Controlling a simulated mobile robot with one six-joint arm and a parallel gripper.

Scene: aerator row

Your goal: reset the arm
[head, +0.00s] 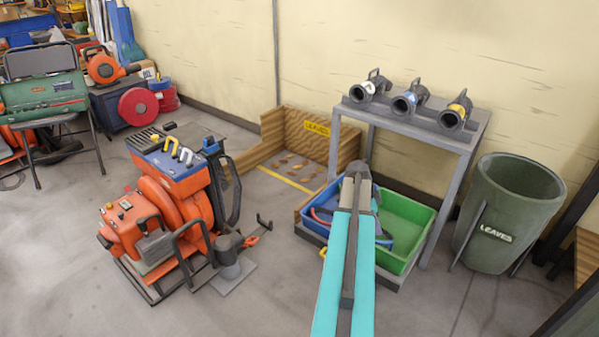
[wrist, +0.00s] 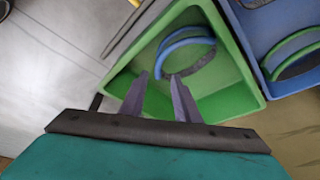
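My arm, with teal covers (head: 340,270), reaches forward over the low trays in the head view. My gripper (head: 358,178) is at its far end, seen from behind, and hides part of the trays. In the wrist view my gripper (wrist: 157,76) has its two dark fingers apart, with nothing held between them. The fingers point toward a green tray (wrist: 240,80). A blue ring (wrist: 187,38) with a dark lower part lies inside that tray, just beyond the fingertips. The height of the fingertips above the ring cannot be told.
A blue tray (head: 318,206) stands beside the green tray (head: 421,212). A grey stand (head: 440,137) with three black nozzles rises behind. A green LEAVES bin (head: 510,212) is at right, an orange machine (head: 160,215) at left.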

